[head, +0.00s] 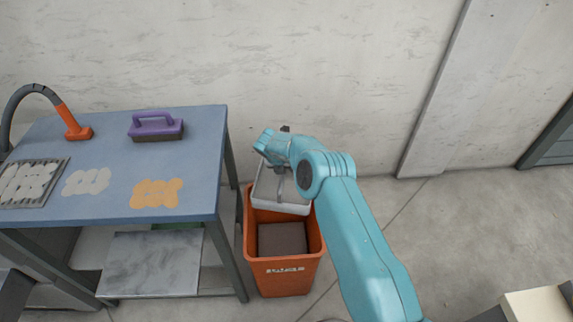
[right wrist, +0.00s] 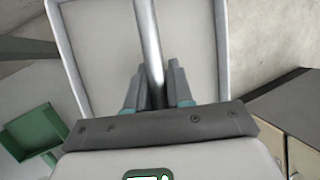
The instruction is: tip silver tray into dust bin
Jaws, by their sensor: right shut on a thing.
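The silver tray (head: 285,204) is held over the orange dust bin (head: 285,270), at the bin's back edge. It looks tilted, and my right arm hides part of it. My right gripper (head: 280,172) is shut on the tray's bar-like handle. In the right wrist view the tray (right wrist: 95,45) fills the upper middle, and the handle (right wrist: 148,40) runs between the two fingers of the gripper (right wrist: 158,88). The tray's visible inner surface looks bare. Inside the bin a dark grey-brown surface shows. My left gripper is not in view.
A blue-topped workbench (head: 110,150) stands left of the bin, with a purple-handled brush (head: 155,124), an orange nozzle (head: 73,124), a rack (head: 30,184) and pale and orange patches. A wall is behind. Floor right of my arm is largely clear. A green box (right wrist: 35,130) shows in the wrist view.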

